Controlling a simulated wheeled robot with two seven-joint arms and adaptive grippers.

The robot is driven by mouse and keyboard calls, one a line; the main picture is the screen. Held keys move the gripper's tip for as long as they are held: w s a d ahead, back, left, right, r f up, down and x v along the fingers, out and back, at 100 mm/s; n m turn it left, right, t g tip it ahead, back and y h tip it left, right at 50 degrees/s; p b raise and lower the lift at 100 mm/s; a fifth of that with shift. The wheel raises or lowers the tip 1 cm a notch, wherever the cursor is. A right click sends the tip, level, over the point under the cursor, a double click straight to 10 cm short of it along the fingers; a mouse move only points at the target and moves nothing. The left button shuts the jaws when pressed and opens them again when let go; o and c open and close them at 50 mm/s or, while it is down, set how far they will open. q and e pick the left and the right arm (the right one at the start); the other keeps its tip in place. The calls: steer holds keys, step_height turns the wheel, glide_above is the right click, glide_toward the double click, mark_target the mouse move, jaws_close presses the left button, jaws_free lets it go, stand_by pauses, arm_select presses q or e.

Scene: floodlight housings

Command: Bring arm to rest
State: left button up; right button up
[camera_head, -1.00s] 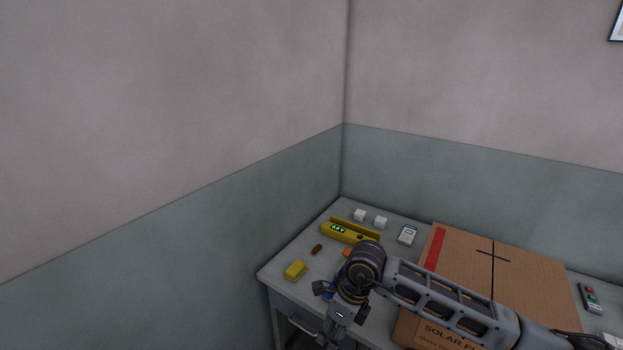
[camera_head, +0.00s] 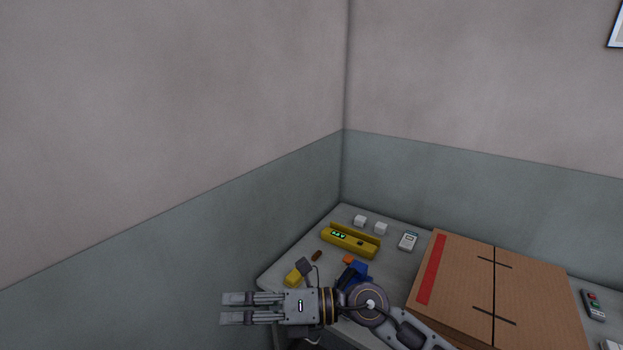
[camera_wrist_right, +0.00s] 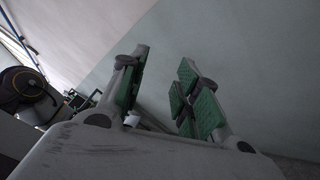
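My right gripper (camera_head: 232,308) is in front of the table's left front corner in the head view, and its fingers point left. Its arm comes in from the lower right and bends at a round joint. In the right wrist view the gripper's (camera_wrist_right: 160,92) two green-padded fingers stand apart, with wall behind them and nothing held between them. My left gripper is in neither view.
The grey table (camera_head: 388,262) carries a yellow level-like tool (camera_head: 350,241), a yellow block (camera_head: 292,277), white cubes (camera_head: 381,229), a blue object (camera_head: 354,272), a white meter (camera_head: 408,241) and a large cardboard box (camera_head: 470,285). A handheld remote (camera_head: 592,305) lies right of the box. Walls close the corner behind.

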steer(key=w+d+r+m+t+y, duration=0.1)
steer(key=w+d+r+m+t, duration=0.85)
steer(key=m+t, duration=0.6)
steer(key=w+d+f+m+t+h, duration=0.1)
steer(key=w+d+f+m+h, duration=0.2)
steer(key=d+f+m+h, duration=0.55)
steer(key=w+d+f+m+t+h, duration=0.1)
steer(key=w+d+f+m+h, duration=0.1)
steer(key=d+f+m+h, duration=0.65)
steer(key=s+d+f+m+g+h, duration=0.1)
steer(key=s+d+f+m+g, duration=0.35)
steer(key=f, duration=0.25)
steer(key=s+d+f+m+g+h, duration=0.2)
steer(key=s+d+f+m+g, duration=0.15)
steer(key=s+f, duration=0.3)
steer(key=s+f+g+y, duration=0.1)
steer(key=s+f+g, duration=0.45)
steer(key=s, duration=0.45)
step_height(320, 180, down, 33)
steer(key=s+g, duration=0.1)
steer(key=s, duration=0.2)
steer(key=s+d+f, duration=0.2)
steer(key=s+f, duration=0.8)
steer(key=s, duration=0.1)
steer(key=s+d+f+g, duration=0.1)
steer(key=s+d+f, duration=0.1)
steer(key=s+f, duration=0.8)
steer(key=shift+s+d+f, duration=0.25)
steer(key=shift+s+f, duration=0.05)
steer(key=shift+s, duration=0.4)
